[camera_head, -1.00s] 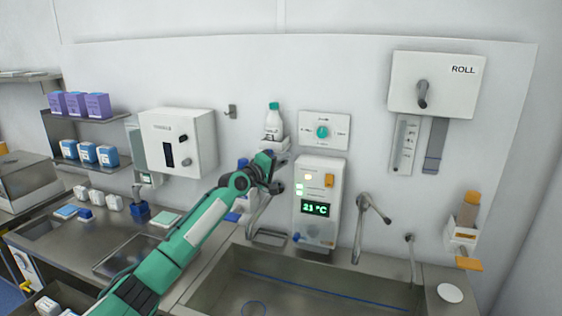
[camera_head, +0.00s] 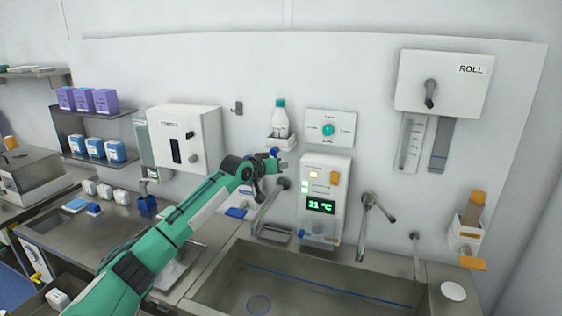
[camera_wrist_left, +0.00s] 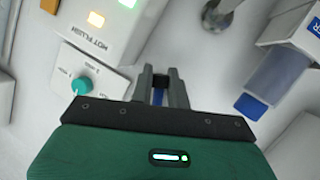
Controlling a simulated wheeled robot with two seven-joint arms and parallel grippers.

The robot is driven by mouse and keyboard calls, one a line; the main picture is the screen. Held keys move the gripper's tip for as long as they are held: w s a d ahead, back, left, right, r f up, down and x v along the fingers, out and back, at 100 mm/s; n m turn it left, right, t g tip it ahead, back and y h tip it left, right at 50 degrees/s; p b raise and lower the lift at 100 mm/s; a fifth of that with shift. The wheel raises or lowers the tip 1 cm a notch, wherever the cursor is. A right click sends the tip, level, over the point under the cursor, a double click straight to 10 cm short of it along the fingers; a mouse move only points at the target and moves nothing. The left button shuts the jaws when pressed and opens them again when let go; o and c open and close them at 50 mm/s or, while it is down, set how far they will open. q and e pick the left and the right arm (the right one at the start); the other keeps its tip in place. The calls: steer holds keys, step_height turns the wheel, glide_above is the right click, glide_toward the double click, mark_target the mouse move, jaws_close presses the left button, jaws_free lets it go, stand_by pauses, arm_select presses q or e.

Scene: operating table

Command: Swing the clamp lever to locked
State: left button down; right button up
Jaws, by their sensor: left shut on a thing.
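My left gripper (camera_head: 276,161) is at the wall, just below the white bottle's shelf and left of the control box. In the left wrist view its two grey fingers (camera_wrist_left: 161,86) are close together around a narrow dark blue piece (camera_wrist_left: 159,97). This piece may be the clamp lever, but most of it is hidden by the fingers and the gripper body. A bit of blue (camera_head: 274,151) also shows at the fingertips in the head view. I cannot tell the lever's angle. My right gripper is not in view.
The control box (camera_head: 341,178) with a lit display and the plate with a teal dial (camera_head: 328,129) are close on the right. A green-capped bottle (camera_head: 281,118) stands just above. Below are a tap and the steel sink (camera_head: 213,290). A towel dispenser (camera_head: 180,140) is at left.

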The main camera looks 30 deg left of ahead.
arm_select(q)
steer(key=shift+s+a+r+m+g+y+p, duration=0.15)
steer(key=shift+a+m+g+y+p, duration=0.2)
steer(key=shift+a+m+p, duration=0.3)
steer(key=shift+a+r+m+g+y+p, duration=0.15)
steer(key=shift+a+m+y+p, duration=0.25)
steer(key=shift+m, duration=0.35)
steer(key=shift+y, duration=0.25)
steer(key=c, duration=1.5)
jaws_free()
steer(key=shift+o, duration=0.7)
steer(key=shift+f, duration=0.25)
steer(key=b+v, duration=0.5)
steer(key=v, duration=0.9)
steer(key=shift+r, duration=0.1)
